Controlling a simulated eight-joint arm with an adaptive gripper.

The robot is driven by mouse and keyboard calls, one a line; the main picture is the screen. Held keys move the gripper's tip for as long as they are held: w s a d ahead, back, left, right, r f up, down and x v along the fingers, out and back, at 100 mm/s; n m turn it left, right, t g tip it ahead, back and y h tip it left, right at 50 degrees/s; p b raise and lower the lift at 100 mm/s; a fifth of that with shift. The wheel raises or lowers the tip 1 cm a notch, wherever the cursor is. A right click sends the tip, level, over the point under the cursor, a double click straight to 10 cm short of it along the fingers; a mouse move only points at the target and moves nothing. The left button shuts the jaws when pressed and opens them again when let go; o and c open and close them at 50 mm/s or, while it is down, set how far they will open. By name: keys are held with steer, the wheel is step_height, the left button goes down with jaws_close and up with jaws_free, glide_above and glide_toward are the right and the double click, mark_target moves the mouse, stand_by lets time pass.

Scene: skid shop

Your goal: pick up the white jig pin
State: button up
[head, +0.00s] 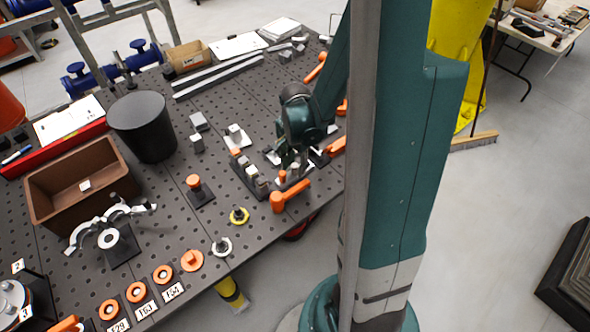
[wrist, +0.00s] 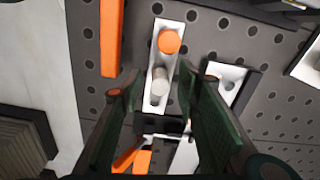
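The white jig pin (wrist: 160,80) is a pale, off-white cylinder in the wrist view. It stands on a narrow white plate (wrist: 154,103), beside an orange pin (wrist: 169,41) on the same plate. My gripper (wrist: 159,76) is open, with one dark green finger on each side of the white pin. I see a gap on both sides, so the fingers do not appear to touch it. In the head view my gripper (head: 298,160) points down over the right edge area of the perforated table (head: 150,215) and partly hides the plate and pins.
An orange bar (wrist: 112,38) lies left of the plate in the wrist view. Another white plate (wrist: 229,80) stands close on the right. An orange-handled clamp (head: 290,196) lies near the table edge. A black bin (head: 142,125) and a brown crate (head: 38,200) stand farther left.

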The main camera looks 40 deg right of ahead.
mark_target(295, 165)
steer(key=shift+c, duration=0.6)
steer(key=c, duration=0.9)
steer(key=shift+r, duration=0.15)
steer(key=shift+r+p, duration=0.35)
steer(key=shift+r, duration=4.55)
